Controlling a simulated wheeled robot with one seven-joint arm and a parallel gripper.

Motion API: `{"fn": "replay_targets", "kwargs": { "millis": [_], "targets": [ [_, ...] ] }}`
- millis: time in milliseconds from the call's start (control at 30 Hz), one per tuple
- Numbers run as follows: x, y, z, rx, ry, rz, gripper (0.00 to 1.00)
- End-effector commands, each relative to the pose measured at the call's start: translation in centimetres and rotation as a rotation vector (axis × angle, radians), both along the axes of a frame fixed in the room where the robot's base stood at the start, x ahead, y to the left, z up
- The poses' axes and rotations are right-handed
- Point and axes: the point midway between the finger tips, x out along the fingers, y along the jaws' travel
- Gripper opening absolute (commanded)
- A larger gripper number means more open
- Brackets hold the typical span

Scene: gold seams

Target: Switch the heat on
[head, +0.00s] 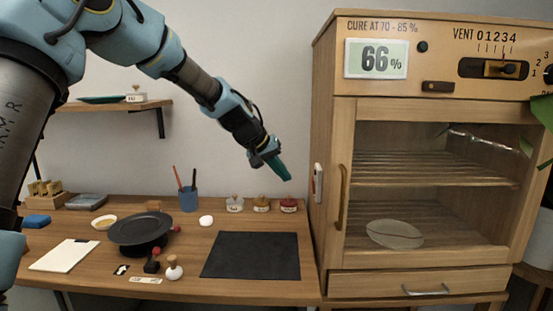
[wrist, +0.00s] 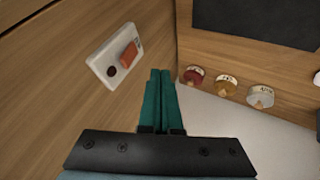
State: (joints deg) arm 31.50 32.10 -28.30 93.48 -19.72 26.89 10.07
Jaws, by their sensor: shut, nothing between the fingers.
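A white switch plate (wrist: 115,55) with an orange-red rocker (wrist: 129,53) and a small dark red round lamp (wrist: 111,71) is on the wooden side of the cabinet in the wrist view. The lamp looks unlit. In the head view the plate (head: 318,183) shows edge-on on the cabinet's left side. My gripper (head: 287,176) has green fingers, shut together and empty, to the left of the plate and apart from it. In the wrist view the fingertips (wrist: 161,74) are to the right of the rocker, not touching it.
Several small jars (head: 261,203) stand at the table's back beside the cabinet. A dark mat (head: 251,255) lies on the table.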

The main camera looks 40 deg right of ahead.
Motion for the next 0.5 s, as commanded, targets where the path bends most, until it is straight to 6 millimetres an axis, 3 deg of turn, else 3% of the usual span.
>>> {"fn": "replay_targets", "kwargs": {
  "millis": [133, 300, 500],
  "targets": [
    [-0.1, -1.9, -2.2, 0.003, 0.002, -0.002, 0.0],
    [-1.7, -3.8, -1.5, 0.001, -0.001, -0.003, 0.0],
    [-2.5, -4.8, -1.5, 0.001, -0.002, -0.001, 0.0]
  ]
}}
